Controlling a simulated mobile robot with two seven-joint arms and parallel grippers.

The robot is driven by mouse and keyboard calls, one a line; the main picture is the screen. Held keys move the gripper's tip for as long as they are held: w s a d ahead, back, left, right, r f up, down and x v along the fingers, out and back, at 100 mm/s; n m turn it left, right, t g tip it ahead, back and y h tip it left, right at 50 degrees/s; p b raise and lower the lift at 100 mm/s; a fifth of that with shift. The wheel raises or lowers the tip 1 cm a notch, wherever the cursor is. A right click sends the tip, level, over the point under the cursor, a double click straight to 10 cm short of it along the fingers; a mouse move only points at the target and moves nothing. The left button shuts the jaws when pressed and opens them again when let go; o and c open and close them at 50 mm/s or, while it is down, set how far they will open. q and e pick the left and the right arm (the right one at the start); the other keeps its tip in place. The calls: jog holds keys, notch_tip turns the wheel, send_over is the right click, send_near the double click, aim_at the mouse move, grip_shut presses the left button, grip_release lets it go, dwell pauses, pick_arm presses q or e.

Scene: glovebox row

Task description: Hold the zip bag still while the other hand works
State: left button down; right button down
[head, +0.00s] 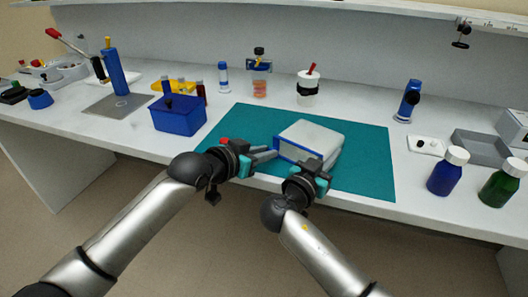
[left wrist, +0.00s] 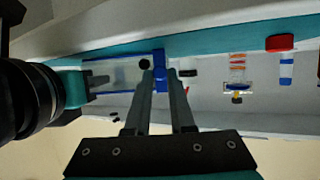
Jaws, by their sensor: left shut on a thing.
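The zip bag (head: 312,136) is a pale, boxy pouch with a blue rim, resting on the teal mat (head: 362,165). Its blue-edged mouth faces me. My left gripper (head: 272,155) is at the left corner of this mouth, shut on the bag's blue edge. In the left wrist view the left gripper's fingers (left wrist: 160,76) meet at the blue end of the clear bag (left wrist: 115,74).
A blue bin (head: 178,116) stands left of the mat. A white jar (head: 308,90) and an orange-filled vial (head: 259,85) stand behind it. Blue (head: 447,172) and green (head: 503,183) bottles and a grey tray (head: 482,147) are at right. The mat's right part is clear.

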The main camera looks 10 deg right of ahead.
dwell(0.6)
pick_arm(q)
jog(key=shift+s+d, duration=1.35)
jog(key=shift+s, duration=0.05)
jog(key=c, duration=0.7)
grip_release()
jog(key=shift+c, duration=0.2)
jog(key=shift+a, duration=0.1)
jog(key=v, duration=1.2)
